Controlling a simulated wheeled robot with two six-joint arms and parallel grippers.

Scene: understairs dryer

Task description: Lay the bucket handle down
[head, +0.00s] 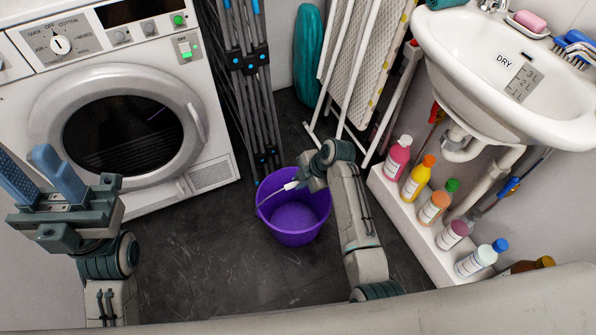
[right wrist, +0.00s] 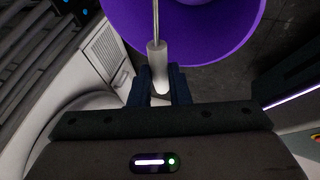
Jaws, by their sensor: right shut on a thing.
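The purple bucket (head: 296,222) stands on the dark floor between the dryer and the bottle ledge. Its thin wire handle (head: 272,194) rises from the left rim to a white grip (head: 291,185) above the far part of the bucket. My right gripper (head: 297,183) is shut on the white grip. In the right wrist view, the grip (right wrist: 157,62) sits between the two dark fingers, with the purple bucket (right wrist: 205,45) beyond. The handle's far end is hidden by my arm. My left gripper (head: 42,180) is raised at the left, open and empty.
The white dryer (head: 200,120) stands at the left. A folded rack (head: 247,90) and an ironing board (head: 365,60) lean at the back. Several bottles stand on a white ledge (head: 400,215) at the right, below the sink (head: 465,60). Floor left of the bucket is clear.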

